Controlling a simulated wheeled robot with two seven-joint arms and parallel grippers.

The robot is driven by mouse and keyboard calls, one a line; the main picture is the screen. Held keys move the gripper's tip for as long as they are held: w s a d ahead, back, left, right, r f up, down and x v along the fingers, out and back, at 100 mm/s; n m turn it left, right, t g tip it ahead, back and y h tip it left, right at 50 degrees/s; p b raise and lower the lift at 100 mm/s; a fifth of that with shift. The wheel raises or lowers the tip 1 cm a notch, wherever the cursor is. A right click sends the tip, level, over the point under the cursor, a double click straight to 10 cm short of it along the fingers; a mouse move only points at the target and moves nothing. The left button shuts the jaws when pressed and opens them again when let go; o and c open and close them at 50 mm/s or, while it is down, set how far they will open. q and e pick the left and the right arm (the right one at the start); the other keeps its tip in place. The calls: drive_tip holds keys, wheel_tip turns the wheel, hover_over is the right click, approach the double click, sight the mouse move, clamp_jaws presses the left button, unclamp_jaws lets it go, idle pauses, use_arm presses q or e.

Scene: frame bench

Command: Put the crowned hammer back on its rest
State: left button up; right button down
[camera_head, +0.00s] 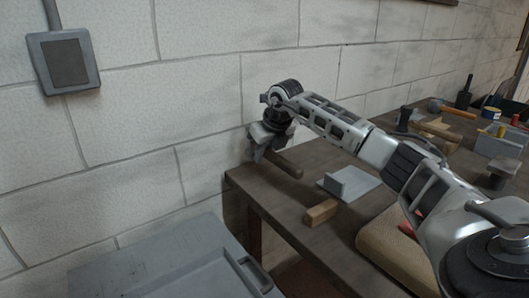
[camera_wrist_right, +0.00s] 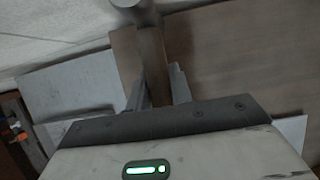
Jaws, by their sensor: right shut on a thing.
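My right gripper (camera_head: 261,152) is at the far left corner of the wooden bench, close to the wall. It is shut on a tool that I take to be the hammer. Its dark brown handle (camera_head: 284,165) sticks out to the right of the fingers in the head view. In the right wrist view the handle (camera_wrist_right: 152,55) runs up from between the fingers (camera_wrist_right: 157,88) to a rounded grey end (camera_wrist_right: 134,4). A crown mark cannot be made out. No rest can be told for sure; a grey angled plate (camera_head: 350,184) lies on the bench to the right. My left gripper is out of view.
A small wooden block (camera_head: 320,213) lies near the bench's front edge. Another hammer with an orange handle (camera_head: 457,111), a dark bottle (camera_head: 464,93) and a grey box (camera_head: 498,145) are farther right. A grey cabinet (camera_head: 130,262) stands at lower left, apart from the bench.

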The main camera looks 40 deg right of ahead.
use_arm(q)
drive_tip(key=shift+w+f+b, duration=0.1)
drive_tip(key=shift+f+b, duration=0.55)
drive_tip(key=shift+b, duration=0.2)
use_arm(e)
drive_tip(key=shift+f, duration=1.45)
drive_tip(key=c, duration=1.2)
unclamp_jaws()
drive_tip(key=shift+o, duration=0.2)
drive_tip(key=shift+s+r, duration=0.1)
drive_tip(key=shift+r, duration=0.1)
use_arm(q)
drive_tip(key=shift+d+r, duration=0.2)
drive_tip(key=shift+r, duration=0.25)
use_arm(e)
drive_tip(key=v, duration=1.5)
drive_tip(key=shift+r, duration=0.3)
